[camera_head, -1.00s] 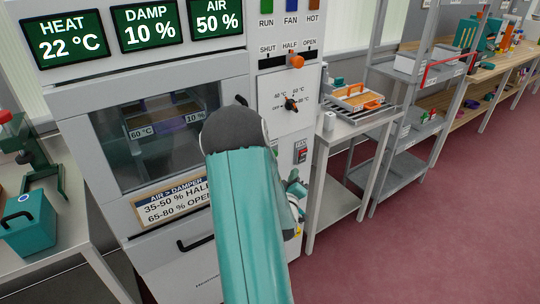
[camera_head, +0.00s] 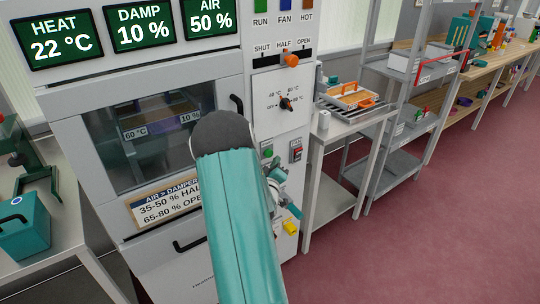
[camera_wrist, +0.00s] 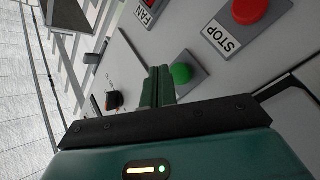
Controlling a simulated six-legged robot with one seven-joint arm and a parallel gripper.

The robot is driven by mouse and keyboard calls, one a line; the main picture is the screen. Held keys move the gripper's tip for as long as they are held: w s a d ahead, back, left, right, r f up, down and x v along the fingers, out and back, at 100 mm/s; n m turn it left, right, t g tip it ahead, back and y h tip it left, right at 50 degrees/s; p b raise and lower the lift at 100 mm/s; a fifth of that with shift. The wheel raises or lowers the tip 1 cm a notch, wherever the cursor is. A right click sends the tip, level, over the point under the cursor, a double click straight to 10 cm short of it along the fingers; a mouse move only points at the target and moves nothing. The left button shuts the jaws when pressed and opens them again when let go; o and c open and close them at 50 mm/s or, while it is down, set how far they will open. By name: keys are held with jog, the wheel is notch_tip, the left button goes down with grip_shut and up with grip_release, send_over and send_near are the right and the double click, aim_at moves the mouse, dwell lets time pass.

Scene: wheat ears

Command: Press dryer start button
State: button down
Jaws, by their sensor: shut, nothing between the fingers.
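The dryer (camera_head: 140,75) is a tall grey cabinet with displays reading HEAT 22 °C, DAMP 10 % and AIR 50 %. A green button (camera_wrist: 181,73) on a grey plate is on its panel in the wrist view. It also shows as a small green spot in the head view (camera_head: 267,152). A red STOP button (camera_wrist: 248,10) sits beside it. My gripper (camera_wrist: 159,72) is shut and empty, with its fingertips just left of the green button in the wrist view. I cannot tell whether they touch the panel. My arm hides part of the panel in the head view.
A red FAN switch (camera_head: 296,150) and a dial (camera_head: 287,103) are on the same panel. The damper slider (camera_head: 291,60) stands at HALF. A side table (camera_head: 350,120) with an orange-edged tray stands to the right. Red floor to the right is open.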

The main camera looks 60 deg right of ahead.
jog(key=shift+w+d, duration=0.3)
jog(key=shift+w, duration=0.2)
jog(key=shift+w, duration=0.1)
dwell(1.6)
jog(key=shift+w+d, duration=0.15)
jog(key=shift+w, duration=0.15)
jog(key=shift+w+d, duration=0.3)
jog(key=shift+w, duration=0.15)
dwell(0.9)
dwell(0.3)
jog(key=shift+s+a, duration=0.5)
jog(key=shift+s, duration=0.35)
jog(key=shift+s+a, duration=0.35)
jog(key=shift+s, duration=0.4)
jog(key=shift+s+a, duration=0.4)
jog(key=shift+s, duration=0.3)
jog(key=shift+s+a, duration=0.35)
jog(key=shift+s, duration=0.4)
